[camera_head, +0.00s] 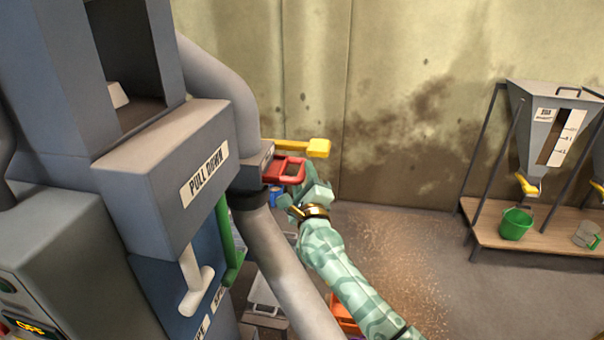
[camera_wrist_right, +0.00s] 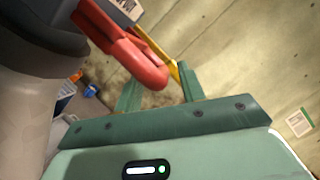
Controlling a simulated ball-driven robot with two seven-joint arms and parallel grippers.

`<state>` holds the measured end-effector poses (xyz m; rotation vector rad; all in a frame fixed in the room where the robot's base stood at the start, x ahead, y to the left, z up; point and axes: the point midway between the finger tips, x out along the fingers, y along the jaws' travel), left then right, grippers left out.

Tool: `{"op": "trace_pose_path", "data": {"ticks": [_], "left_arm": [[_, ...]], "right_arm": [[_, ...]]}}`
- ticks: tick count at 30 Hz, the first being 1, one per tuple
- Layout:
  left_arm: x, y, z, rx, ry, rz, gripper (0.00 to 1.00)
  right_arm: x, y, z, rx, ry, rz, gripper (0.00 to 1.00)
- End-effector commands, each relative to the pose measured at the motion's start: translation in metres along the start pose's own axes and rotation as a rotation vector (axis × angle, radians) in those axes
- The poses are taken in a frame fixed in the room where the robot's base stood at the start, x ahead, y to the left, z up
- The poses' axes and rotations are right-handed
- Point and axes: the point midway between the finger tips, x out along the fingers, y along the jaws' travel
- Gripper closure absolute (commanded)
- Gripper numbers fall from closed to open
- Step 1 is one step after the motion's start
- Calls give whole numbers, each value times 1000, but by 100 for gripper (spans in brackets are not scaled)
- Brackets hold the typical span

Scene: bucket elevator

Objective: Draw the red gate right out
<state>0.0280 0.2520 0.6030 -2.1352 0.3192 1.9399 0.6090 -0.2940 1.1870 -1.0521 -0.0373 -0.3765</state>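The red gate (camera_head: 288,170) shows as a red loop handle at the grey housing beside the large pipe, below a yellow lever. In the right wrist view its rounded red handle (camera_wrist_right: 125,55) comes in from the upper left, its end near the gap between my fingers. My right gripper (camera_head: 302,192) is at the handle's near right side in the head view. In the wrist view its two green fingers (camera_wrist_right: 160,88) stand apart, with no clear grip on the handle. Contact cannot be told. My left gripper is not in view.
A yellow lever (camera_head: 318,148) sticks out just above the red handle. The grey machine (camera_head: 190,170) with a PULL DOWN label and its thick pipe (camera_head: 280,270) stand at the left. A hopper (camera_head: 545,125) and green bucket (camera_head: 515,224) are at the right. The middle floor is open.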

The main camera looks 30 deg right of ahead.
Motion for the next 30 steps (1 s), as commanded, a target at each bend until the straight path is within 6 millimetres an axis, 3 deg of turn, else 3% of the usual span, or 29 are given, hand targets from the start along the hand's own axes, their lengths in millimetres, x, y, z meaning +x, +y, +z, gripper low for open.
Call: {"op": "trace_pose_path", "data": {"ticks": [5,14,18,19,25,30], "left_arm": [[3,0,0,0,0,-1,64],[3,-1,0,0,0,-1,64],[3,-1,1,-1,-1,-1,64],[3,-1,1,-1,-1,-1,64],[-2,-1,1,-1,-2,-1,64],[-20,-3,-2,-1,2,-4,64]], "right_arm": [[17,0,0,0,0,0,60],[20,0,0,0,0,1,60],[20,0,0,0,0,1,97],[20,0,0,0,0,1,100],[18,-5,-5,-2,1,0,100],[6,-26,-32,-5,3,1,100]]}}
